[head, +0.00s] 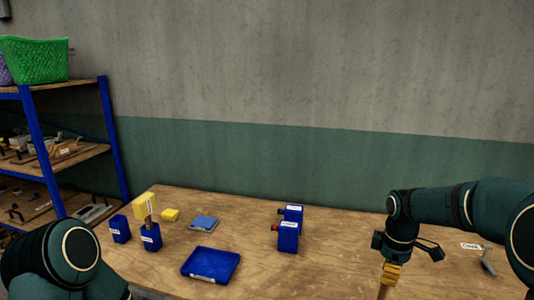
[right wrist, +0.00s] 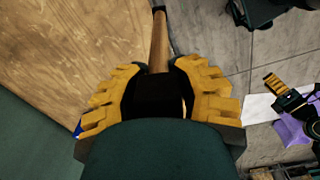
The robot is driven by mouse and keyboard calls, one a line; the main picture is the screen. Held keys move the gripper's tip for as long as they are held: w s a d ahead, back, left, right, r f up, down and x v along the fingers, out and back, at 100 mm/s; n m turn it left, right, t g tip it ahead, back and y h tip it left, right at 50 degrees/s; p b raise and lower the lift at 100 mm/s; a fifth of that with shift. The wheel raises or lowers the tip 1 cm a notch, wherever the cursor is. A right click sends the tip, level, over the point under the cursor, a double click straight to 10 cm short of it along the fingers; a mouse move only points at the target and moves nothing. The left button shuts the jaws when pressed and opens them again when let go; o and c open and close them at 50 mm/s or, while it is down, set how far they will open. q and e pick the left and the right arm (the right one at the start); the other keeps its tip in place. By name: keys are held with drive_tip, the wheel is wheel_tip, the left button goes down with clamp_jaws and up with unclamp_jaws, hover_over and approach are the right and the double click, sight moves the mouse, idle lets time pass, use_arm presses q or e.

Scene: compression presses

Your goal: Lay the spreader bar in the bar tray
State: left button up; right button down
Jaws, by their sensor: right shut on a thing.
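My right gripper (head: 389,273) is at the right of the head view, over the front part of the bench, pointing down. Its yellow fingers are shut on a wooden rod, which looks like the spreader bar (head: 383,292). In the right wrist view the rod (right wrist: 160,42) sticks out from between the yellow fingers (right wrist: 158,90) and has a dark far end. A shallow blue tray (head: 210,265) with a label on its front, likely the bar tray, lies empty on the bench, well left of the gripper. My left gripper is out of view; only part of its arm shows.
Two blue presses (head: 288,237) stand mid-bench. Left of them are a flat blue-grey block (head: 203,223), a yellow block (head: 170,215) and blue holders (head: 151,240), one with a yellow-topped tool. A grey metal piece (head: 487,262) lies at the right. The bench between tray and gripper is mostly clear.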

drive_tip(key=s+a+f+m, duration=0.6)
drive_tip(key=a+f+m, duration=0.3)
drive_tip(key=a+m, duration=0.3)
drive_tip(key=shift+s, duration=0.2)
drive_tip(key=s+f+b, duration=0.4)
drive_tip(key=f+b, duration=0.3)
drive_tip(key=f, duration=0.5)
drive_tip(key=shift+s+f, duration=0.15)
drive_tip(key=shift+f, duration=0.15)
drive_tip(key=shift+a, duration=0.1)
